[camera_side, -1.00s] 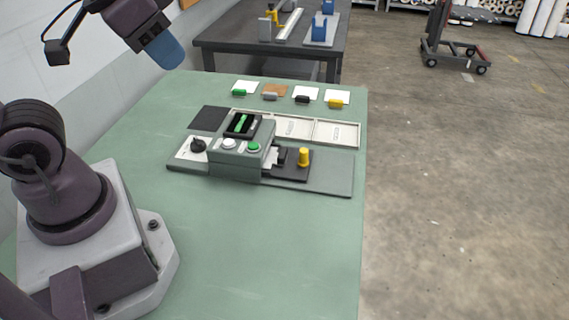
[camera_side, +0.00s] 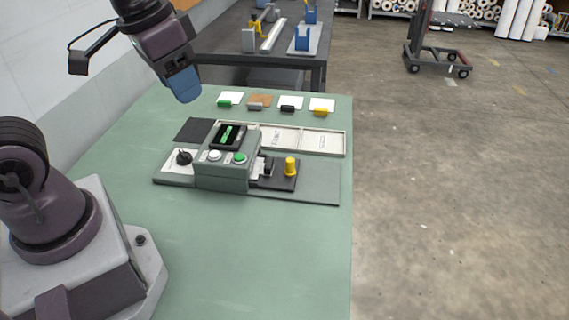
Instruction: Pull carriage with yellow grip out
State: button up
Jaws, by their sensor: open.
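The press (camera_side: 222,172) is a grey-green box on a flat base plate on the green table, with a white button, a green button, a black knob and a dark display showing green. The dark carriage (camera_side: 282,181) lies at the right side of the press, partly out of it. The upright yellow grip (camera_side: 291,166) stands on the carriage, with a black block and a white piece to its left. My gripper (camera_side: 186,94) has blue fingers pointing down. It is open, in the air above and to the left of the press, well apart from the yellow grip.
A tray (camera_side: 346,144) with light compartments lies behind the press, beside a black mat (camera_side: 194,130). Several cards with coloured rolls (camera_side: 320,110) lie at the table's back. The green table (camera_side: 250,250) is clear in front. A dark bench (camera_side: 255,70) stands beyond.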

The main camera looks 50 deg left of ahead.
jog(key=w+a+f+m+g, duration=0.1)
jog(key=w+f+g, duration=0.2)
jog(key=w+f, duration=0.55)
jog(key=m, duration=0.5)
send_near(290, 159)
notch_tip(290, 159, down, 11)
jog(key=shift+f, duration=0.1)
jog(key=shift+c, duration=0.3)
